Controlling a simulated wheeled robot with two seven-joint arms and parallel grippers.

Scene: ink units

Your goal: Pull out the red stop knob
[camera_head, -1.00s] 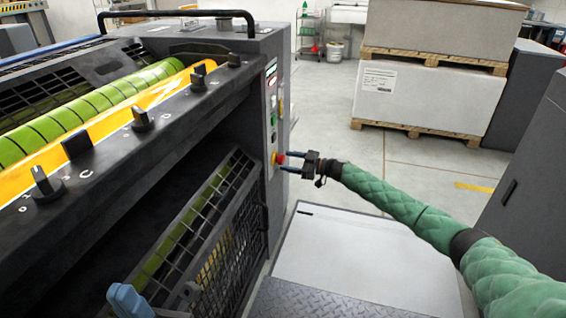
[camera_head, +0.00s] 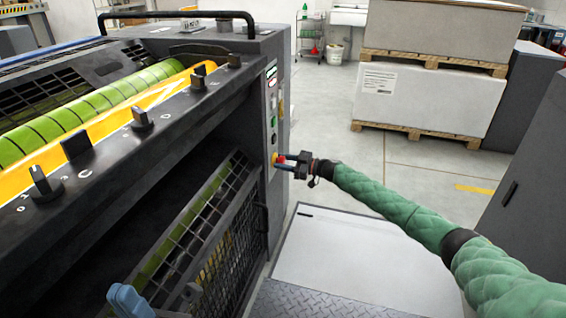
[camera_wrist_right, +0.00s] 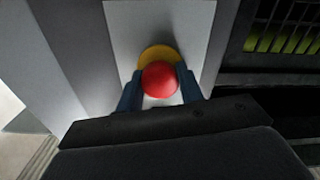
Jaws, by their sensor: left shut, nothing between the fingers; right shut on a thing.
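The red stop knob (camera_head: 281,159) sits on a yellow round base on the narrow front panel of the dark machine. In the right wrist view the round red knob (camera_wrist_right: 160,79) lies between the two blue fingers, with the yellow base (camera_wrist_right: 158,52) behind it. My right gripper (camera_head: 285,162) reaches the panel from the right and is shut on the knob, with a finger on each side. The fingers cover part of the knob in the head view.
The grey panel (camera_head: 272,110) carries other small buttons above the knob. A mesh guard (camera_head: 225,215) stands to the left, below a rail with black dials (camera_head: 142,119). A white platform (camera_head: 355,255) lies below my right arm. Pallets with large stacks (camera_head: 430,100) stand behind.

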